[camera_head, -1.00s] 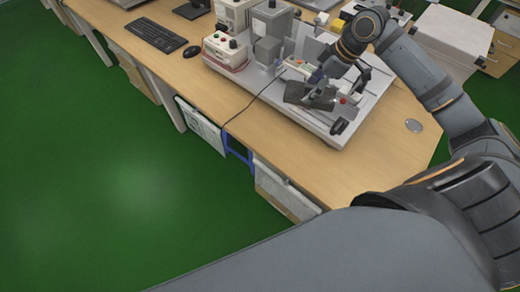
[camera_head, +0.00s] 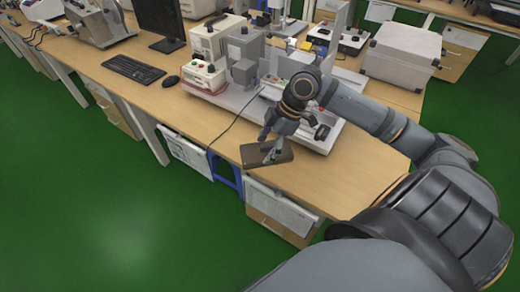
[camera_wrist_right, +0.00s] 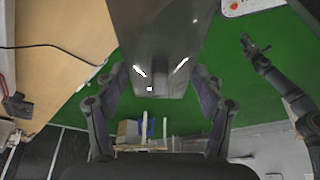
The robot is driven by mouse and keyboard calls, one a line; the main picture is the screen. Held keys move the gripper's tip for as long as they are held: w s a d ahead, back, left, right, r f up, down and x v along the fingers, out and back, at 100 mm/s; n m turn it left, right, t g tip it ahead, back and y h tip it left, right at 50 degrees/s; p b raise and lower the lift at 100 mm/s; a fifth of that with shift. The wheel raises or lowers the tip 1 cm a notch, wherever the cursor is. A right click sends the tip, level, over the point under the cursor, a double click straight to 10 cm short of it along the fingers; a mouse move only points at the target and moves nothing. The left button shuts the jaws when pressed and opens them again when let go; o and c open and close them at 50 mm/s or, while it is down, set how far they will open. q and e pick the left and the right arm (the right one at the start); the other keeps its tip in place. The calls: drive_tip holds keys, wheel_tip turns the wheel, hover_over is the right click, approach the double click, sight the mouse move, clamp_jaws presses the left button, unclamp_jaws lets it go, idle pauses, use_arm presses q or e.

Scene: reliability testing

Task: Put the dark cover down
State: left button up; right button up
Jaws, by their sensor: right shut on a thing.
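The dark cover (camera_head: 284,153) is a flat, dark grey plate near the table's front edge in the head view. My right gripper (camera_head: 268,148) is shut on it. In the right wrist view the cover (camera_wrist_right: 158,45) lies between the two fingers of the right gripper (camera_wrist_right: 160,88), with green floor showing on both sides of it. I cannot tell its exact height above the table. My left gripper (camera_wrist_right: 256,46) shows small at the upper right of the wrist view, apart from the cover; its jaws are too small to read. It is not in the head view.
The wooden table (camera_head: 225,140) has a bare strip along its front edge. A white-based test machine (camera_head: 243,60) stands behind the cover, with a black mouse (camera_head: 170,81) and keyboard (camera_head: 133,69) to its left. A blue stool (camera_head: 226,172) is under the table.

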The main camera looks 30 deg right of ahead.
drive_tip(key=w+d+f, duration=0.1)
drive_tip(key=w+f, duration=0.1)
drive_tip(key=w, duration=0.1)
drive_tip(key=w+d+f, duration=0.2)
drive_tip(key=w+f, duration=0.1)
drive_tip(key=w+d+f, duration=0.1)
drive_tip(key=w+f, duration=0.2)
drive_tip(key=shift+w+d+f, duration=0.2)
drive_tip(key=shift+w, duration=0.15)
drive_tip(key=shift+f, duration=1.55)
drive_tip(key=o, duration=1.2)
drive_tip(key=shift+f, duration=0.15)
drive_tip(key=shift+c, duration=0.2)
drive_tip(key=v, duration=1.2)
drive_tip(key=shift+r, duration=0.2)
